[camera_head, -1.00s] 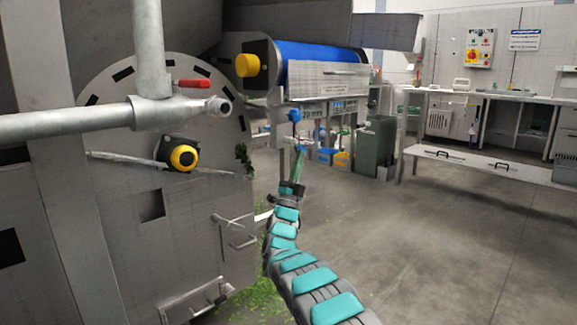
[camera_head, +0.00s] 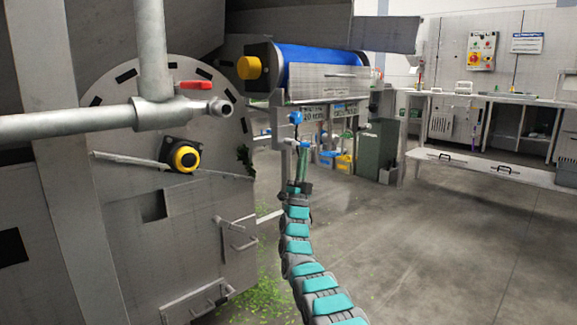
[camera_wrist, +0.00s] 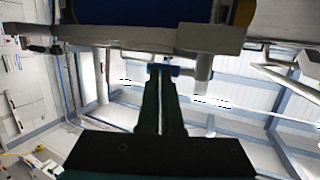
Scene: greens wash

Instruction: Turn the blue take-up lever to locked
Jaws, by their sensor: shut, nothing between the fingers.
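The blue take-up lever (camera_head: 295,118) shows as a small blue knob below the left end of the blue-belted conveyor. In the wrist view, a blue piece that looks like the lever (camera_wrist: 168,69) lies across the tips of my fingers, beside a grey round post. My gripper (camera_head: 303,148) points up just below the lever. In the wrist view my gripper (camera_wrist: 161,72) has its two dark fingers close together, with nothing seen between them. I cannot tell whether the fingertips touch the lever. The lever's locked mark is not readable.
The conveyor's blue belt (camera_head: 320,66) and grey frame are just above my gripper. A large grey drum housing (camera_head: 190,225) with a yellow knob (camera_head: 183,157) stands close on the left. A green bin (camera_head: 378,147) and a workbench (camera_head: 490,172) are at right.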

